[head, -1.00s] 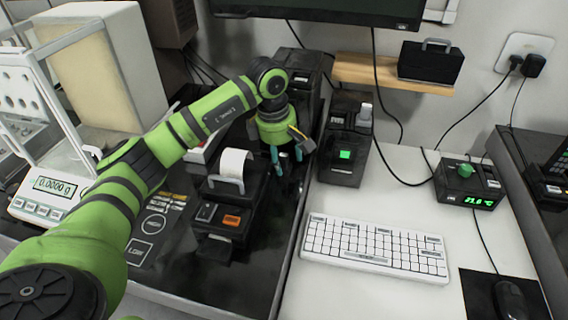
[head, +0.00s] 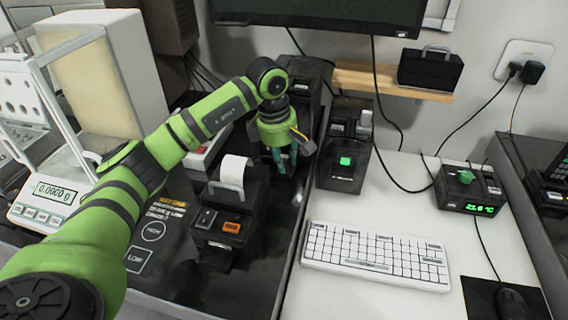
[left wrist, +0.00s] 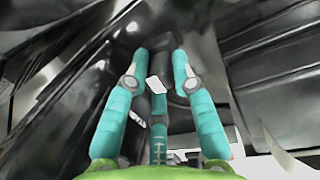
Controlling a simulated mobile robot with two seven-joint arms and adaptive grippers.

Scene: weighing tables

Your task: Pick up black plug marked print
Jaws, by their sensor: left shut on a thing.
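My left gripper (head: 285,158) reaches down just behind the black label printer (head: 243,205) with its white paper roll. In the left wrist view, the teal fingers of my left gripper (left wrist: 160,78) are closed around a small dark piece with a white label (left wrist: 157,84). It looks like the black plug, but its marking is too small to read. In the head view the fingers hide the held piece. I cannot tell whether it is clear of the surface below. My right gripper is not in view.
A black box with a green button (head: 345,161) stands close to the right of the gripper. A white keyboard (head: 376,256) lies in front right. A balance (head: 48,200) stands at the left. Cables hang behind, and a monitor (head: 320,14) is above.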

